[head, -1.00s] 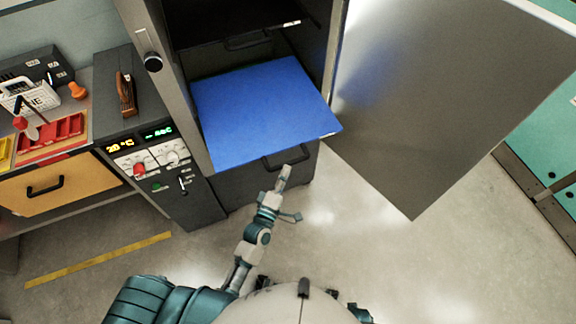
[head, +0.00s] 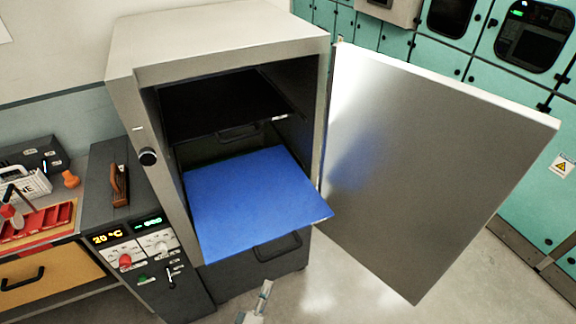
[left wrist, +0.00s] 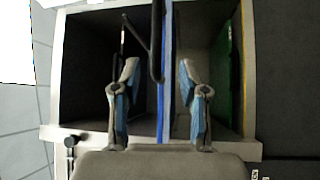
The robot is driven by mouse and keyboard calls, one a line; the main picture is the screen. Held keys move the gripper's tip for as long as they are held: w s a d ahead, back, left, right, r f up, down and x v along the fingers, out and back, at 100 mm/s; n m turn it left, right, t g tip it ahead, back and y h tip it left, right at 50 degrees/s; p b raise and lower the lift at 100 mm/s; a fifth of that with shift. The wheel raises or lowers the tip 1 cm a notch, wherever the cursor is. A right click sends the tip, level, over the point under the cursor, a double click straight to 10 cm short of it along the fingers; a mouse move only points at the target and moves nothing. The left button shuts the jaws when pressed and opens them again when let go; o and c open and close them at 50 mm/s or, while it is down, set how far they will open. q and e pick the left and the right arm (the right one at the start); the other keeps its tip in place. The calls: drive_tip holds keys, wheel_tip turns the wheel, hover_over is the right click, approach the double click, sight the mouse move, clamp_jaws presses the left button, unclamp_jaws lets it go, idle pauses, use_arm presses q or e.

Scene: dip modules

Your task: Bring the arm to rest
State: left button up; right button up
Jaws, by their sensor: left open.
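My left gripper (head: 265,291) shows at the bottom edge of the head view, below and in front of the black handle (head: 279,248) of the pulled-out blue shelf (head: 255,195). The arm behind it is mostly out of frame. In the left wrist view the two fingers (left wrist: 158,80) stand apart with nothing held between them. The blue shelf's edge (left wrist: 167,65) and the dark handle (left wrist: 156,42) appear beyond them, in line with the gap. My right gripper is not in view.
The cabinet (head: 222,35) stands open, its door (head: 430,170) swung out to the right. A control panel (head: 140,250) and a workbench with an orange drawer (head: 45,278) are at left. Teal lockers (head: 530,110) stand at right. Clear floor (head: 400,290) lies below the door.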

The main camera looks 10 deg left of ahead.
use_arm(q)
drive_tip(key=shift+f, duration=0.1)
drive_tip(key=s+f+m+g, duration=0.3)
drive_tip(key=f+m+g, duration=0.1)
drive_tip(key=f, duration=0.8)
drive_tip(key=s+f+m+g, duration=0.2)
drive_tip(key=f+m+g, duration=0.2)
drive_tip(key=f, duration=0.8)
drive_tip(key=s+a+f+m+g+y, duration=0.1)
drive_tip(key=s+a+f+m+g, duration=0.3)
drive_tip(key=s+f, duration=0.6)
drive_tip(key=s+a+f+m+g+y, duration=0.2)
drive_tip(key=s+a+f+m+g, duration=0.2)
drive_tip(key=s+f, duration=0.6)
drive_tip(key=shift+s+a+g+y, duration=0.25)
drive_tip(key=shift+a+g, duration=0.35)
drive_tip(key=shift+g, duration=0.3)
drive_tip(key=shift+w, duration=0.1)
